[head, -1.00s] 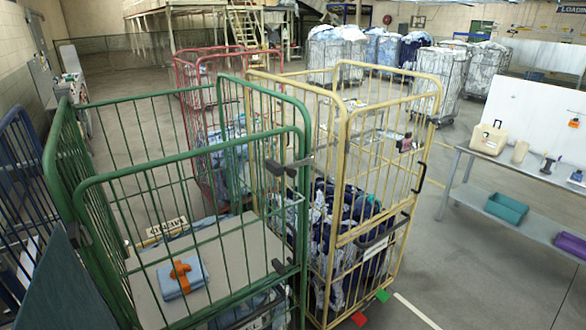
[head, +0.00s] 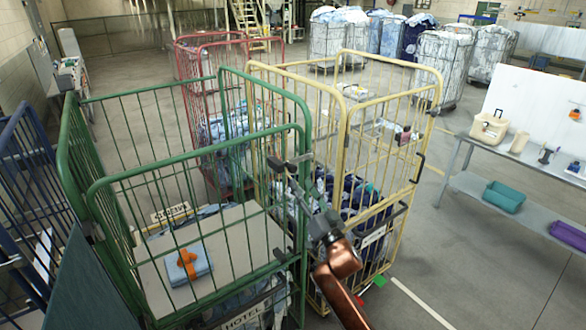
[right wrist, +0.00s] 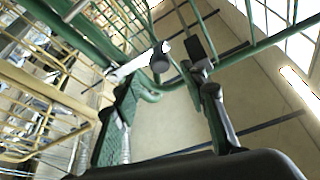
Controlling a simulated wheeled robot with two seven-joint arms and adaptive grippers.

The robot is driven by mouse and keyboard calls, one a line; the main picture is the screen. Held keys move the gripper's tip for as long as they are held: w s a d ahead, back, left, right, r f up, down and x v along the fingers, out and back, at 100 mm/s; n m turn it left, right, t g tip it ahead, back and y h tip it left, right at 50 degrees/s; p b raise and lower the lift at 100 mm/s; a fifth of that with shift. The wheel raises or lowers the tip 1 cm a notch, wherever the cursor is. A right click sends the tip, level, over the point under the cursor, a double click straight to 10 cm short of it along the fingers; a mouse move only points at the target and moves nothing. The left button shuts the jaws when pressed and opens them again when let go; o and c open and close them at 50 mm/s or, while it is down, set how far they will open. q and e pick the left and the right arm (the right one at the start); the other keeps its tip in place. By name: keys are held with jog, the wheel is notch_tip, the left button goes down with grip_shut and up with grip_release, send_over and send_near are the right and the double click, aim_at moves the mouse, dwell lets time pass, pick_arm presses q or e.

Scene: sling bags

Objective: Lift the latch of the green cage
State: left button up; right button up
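The green cage (head: 180,165) stands at the left in the head view, with a beige shelf inside. My left gripper is not in view.
A yellow cage (head: 345,100) with laundry stands close on the right, a red cage (head: 178,62) behind, and a blue cage (head: 25,165) at left. Folded blue cloth (head: 188,267) with an orange item lies on the green cage's shelf. A grey bench (head: 455,186) stands at far right.

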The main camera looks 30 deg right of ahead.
aim_at(294, 171)
jog(key=p+x, duration=0.1)
jog(key=x, duration=0.6)
jog(key=shift+w+p, duration=0.25)
jog(key=shift+p, duration=0.1)
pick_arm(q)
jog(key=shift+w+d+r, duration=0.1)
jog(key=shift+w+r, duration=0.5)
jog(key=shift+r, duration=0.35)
pick_arm(e)
jog(key=shift+c, duration=0.3)
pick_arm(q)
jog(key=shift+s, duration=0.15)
pick_arm(e)
grip_shut()
